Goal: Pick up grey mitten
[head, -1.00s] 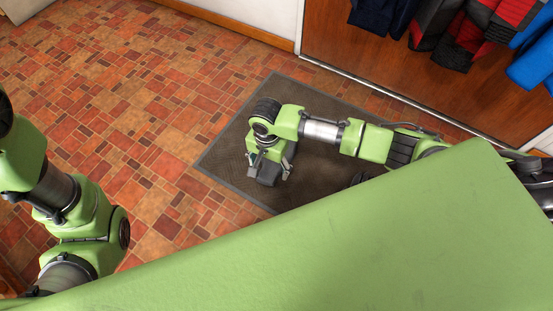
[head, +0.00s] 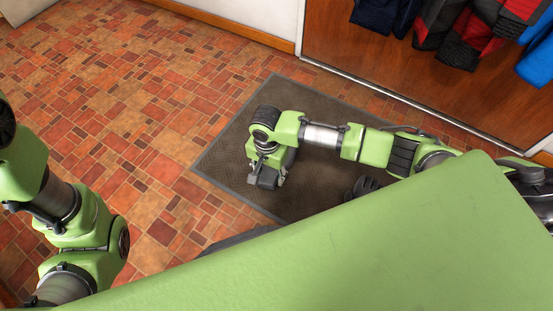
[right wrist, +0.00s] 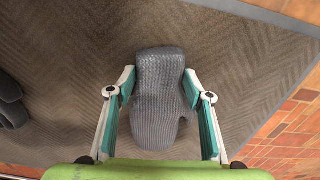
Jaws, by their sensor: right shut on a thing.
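The grey knitted mitten (right wrist: 157,110) is between the two fingers of my right gripper (right wrist: 158,84) in the right wrist view, with its thumb toward the lower right. The fingers are shut on its sides. In the head view the right gripper (head: 267,178) points down at the mat, with the mitten (head: 268,180) showing as a small dark grey shape, partly hidden by the gripper. I cannot tell whether the mitten still touches the mat. Only links of my left arm show at the left edge; its gripper is out of view.
The brown mat (head: 222,169) lies on red tiled floor (head: 120,90). A dark grey item (head: 366,186) lies on it near my right arm, also at the left edge of the wrist view (right wrist: 11,103). Clothes (head: 470,35) hang before the wooden panel (head: 350,50).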

